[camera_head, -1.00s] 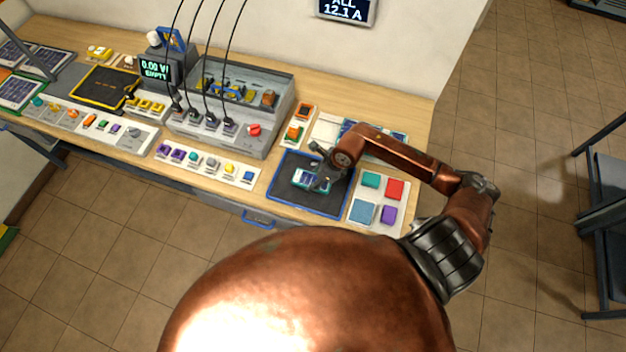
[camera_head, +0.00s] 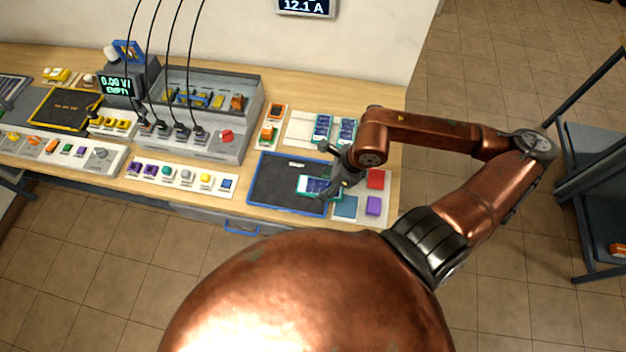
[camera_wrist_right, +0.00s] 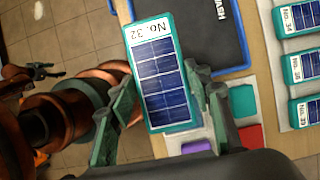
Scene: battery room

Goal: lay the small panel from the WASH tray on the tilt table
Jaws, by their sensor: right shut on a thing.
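The small panel, teal-framed with blue cells, is at the right edge of the WASH tray in the head view (camera_head: 315,186). It shows in the right wrist view (camera_wrist_right: 162,82) with a "No. 32" label. My right gripper (camera_head: 336,178) is shut on it, one finger at each long side, and seems to hold it above the tray. The WASH tray (camera_head: 265,182) is dark with a blue rim; its label shows in the right wrist view (camera_wrist_right: 195,35). I cannot tell for sure which thing is the tilt table.
Several coloured blocks (camera_head: 373,205) lie on a white board right of the tray. More teal panels (camera_head: 322,127) lie behind it. A grey cabled bench unit (camera_head: 205,112) and a black yellow-edged mat (camera_head: 58,110) stand to the left. A dark rack (camera_head: 590,180) stands at right.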

